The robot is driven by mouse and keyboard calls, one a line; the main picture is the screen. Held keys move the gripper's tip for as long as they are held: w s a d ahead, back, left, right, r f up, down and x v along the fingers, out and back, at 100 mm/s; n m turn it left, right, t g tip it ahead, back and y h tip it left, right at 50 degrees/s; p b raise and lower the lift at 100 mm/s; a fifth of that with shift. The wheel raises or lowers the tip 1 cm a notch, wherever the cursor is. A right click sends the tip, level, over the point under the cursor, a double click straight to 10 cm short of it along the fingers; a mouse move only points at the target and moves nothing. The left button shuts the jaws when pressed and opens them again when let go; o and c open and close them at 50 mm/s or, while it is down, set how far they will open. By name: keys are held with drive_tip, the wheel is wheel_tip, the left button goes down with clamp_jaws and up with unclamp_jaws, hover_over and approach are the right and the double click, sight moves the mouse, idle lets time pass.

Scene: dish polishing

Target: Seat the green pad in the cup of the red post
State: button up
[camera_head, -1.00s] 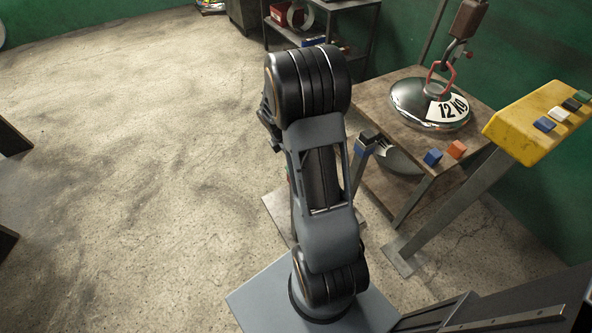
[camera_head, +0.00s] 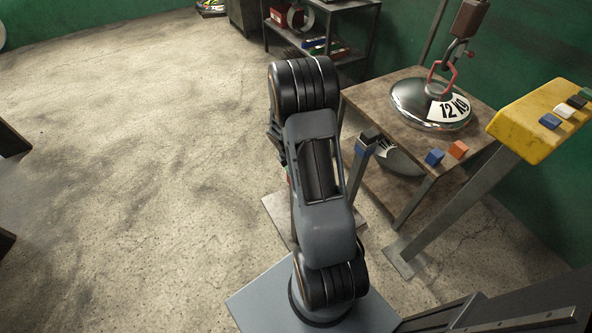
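A small green pad (camera_head: 586,93) lies at the far end of the yellow stand's top (camera_head: 520,125), at the right edge of the view. A white pad (camera_head: 564,110), a black pad (camera_head: 577,102) and a blue pad (camera_head: 550,121) lie in a row with it. A post with a blue cup (camera_head: 364,151) and a dark top stands right of my arm. I cannot make out the red post or its cup; only a tiny reddish patch shows at my arm's left edge.
A metal shelf (camera_head: 350,60) stands behind. The floor (camera_head: 130,180) on the left is largely clear.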

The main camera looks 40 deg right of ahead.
drive_tip(key=shift+c, duration=0.5)
drive_tip(key=c, duration=1.1)
drive_tip(key=shift+o, duration=0.2)
drive_tip(key=shift+r, duration=0.15)
